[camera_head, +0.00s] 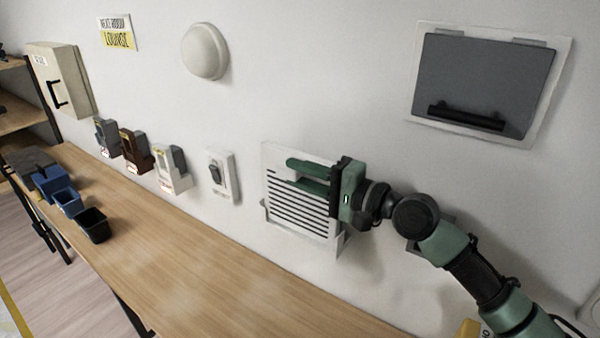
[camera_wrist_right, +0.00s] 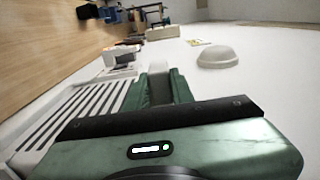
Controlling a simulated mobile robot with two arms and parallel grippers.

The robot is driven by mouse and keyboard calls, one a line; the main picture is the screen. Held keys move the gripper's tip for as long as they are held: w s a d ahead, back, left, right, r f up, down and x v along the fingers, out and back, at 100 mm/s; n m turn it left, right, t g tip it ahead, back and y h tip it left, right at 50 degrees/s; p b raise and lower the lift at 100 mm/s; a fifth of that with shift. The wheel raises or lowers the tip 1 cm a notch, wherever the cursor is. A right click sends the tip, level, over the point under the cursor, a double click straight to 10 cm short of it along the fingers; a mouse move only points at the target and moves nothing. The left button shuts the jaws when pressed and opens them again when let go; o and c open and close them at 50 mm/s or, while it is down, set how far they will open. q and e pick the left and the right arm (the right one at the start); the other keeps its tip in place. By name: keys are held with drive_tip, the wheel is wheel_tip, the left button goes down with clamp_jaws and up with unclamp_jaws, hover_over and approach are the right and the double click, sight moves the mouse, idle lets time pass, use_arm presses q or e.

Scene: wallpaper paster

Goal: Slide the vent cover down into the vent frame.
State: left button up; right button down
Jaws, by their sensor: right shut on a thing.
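The vent cover (camera_head: 290,215) is a white plate with dark horizontal slots on the wall, right of the middle in the head view. Its slots also show at the left in the right wrist view (camera_wrist_right: 75,118). The vent frame (camera_head: 331,250) shows as a light rim around the cover's lower part; the cover's upper part stands above it. My right gripper (camera_head: 302,172) reaches in from the right, its green fingers across the cover's upper part, shut on the cover. The fingers (camera_wrist_right: 168,88) hide the exact grip point. My left gripper is not in view.
A wooden table (camera_head: 190,255) runs along the wall below, with dark blue bins (camera_head: 66,200) at its left. A switch (camera_head: 222,176) and several wall holders (camera_head: 172,170) are left of the cover. A grey panel with a black handle (camera_head: 482,85) is at upper right.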

drive_tip(key=shift+f, duration=0.2)
drive_tip(key=c, duration=1.1)
unclamp_jaws()
drive_tip(key=b+v, duration=0.3)
drive_tip(key=v, duration=0.4)
drive_tip(key=shift+s+d, duration=0.2)
drive_tip(key=shift+d, duration=0.1)
